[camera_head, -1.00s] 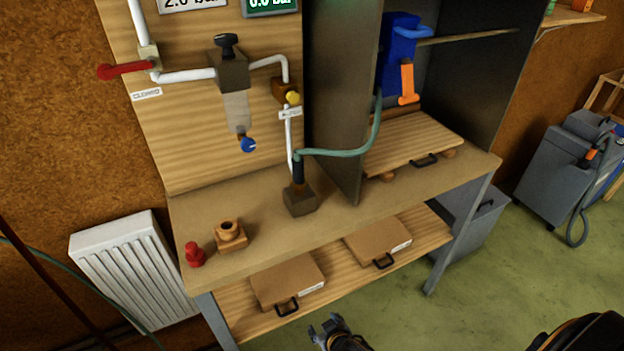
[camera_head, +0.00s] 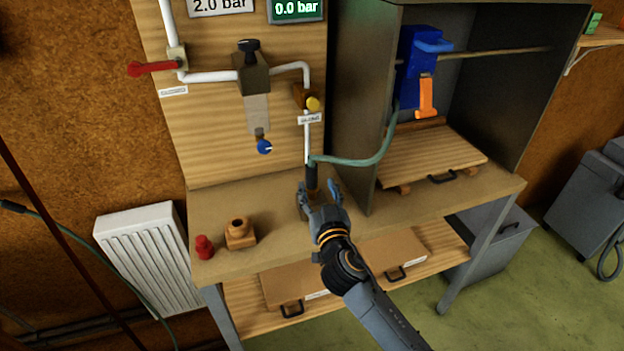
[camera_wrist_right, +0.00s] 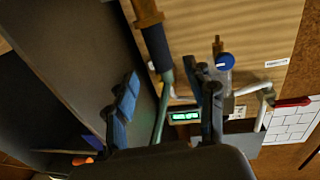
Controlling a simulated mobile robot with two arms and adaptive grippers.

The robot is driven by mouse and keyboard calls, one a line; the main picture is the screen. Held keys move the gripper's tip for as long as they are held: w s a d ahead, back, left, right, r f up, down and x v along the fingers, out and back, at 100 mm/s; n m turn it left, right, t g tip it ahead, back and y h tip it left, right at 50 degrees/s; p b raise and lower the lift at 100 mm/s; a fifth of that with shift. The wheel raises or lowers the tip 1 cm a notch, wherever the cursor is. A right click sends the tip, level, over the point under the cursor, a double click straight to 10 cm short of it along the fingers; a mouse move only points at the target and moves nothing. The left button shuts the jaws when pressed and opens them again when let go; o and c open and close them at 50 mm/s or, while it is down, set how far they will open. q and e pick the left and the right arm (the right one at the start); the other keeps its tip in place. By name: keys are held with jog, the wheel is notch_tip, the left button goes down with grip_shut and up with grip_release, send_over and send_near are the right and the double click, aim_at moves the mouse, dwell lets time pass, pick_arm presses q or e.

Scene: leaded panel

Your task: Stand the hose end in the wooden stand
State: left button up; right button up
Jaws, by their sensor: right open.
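The hose end (camera_head: 312,178) is a dark upright sleeve at the end of a green hose (camera_head: 365,161), with its foot at a dark block on the bench. The wooden stand (camera_head: 241,236), a small block with a round socket, is left of it; its socket looks empty. My right gripper (camera_head: 322,192) is open just in front of the hose end and partly hides the block. In the right wrist view, the dark sleeve (camera_wrist_right: 157,47) and hose lie between the lines of the two open fingers (camera_wrist_right: 168,82), not gripped. My left gripper is out of view.
A red knob (camera_head: 204,247) stands left of the stand. A dark cabinet wall (camera_head: 358,110) rises close to the right of the hose end. A panel with white pipes, a red lever (camera_head: 152,68) and gauges stands behind. The front bench top is fairly clear.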

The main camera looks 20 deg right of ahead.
aim_at(313, 176)
jog(key=shift+w, duration=0.85)
jog(key=shift+w+d+p, duration=0.1)
jog(key=shift+w+p, duration=0.25)
jog(key=shift+w, duration=0.1)
jog(key=w+p, duration=0.1)
jog(key=w, duration=0.2)
jog(key=shift+w+d+f, duration=0.1)
jog(key=shift+d+f, duration=0.05)
jog(key=shift+w+f, duration=0.15)
jog(key=shift+w, duration=0.45)
jog(key=shift+c, duration=0.2)
grip_shut()
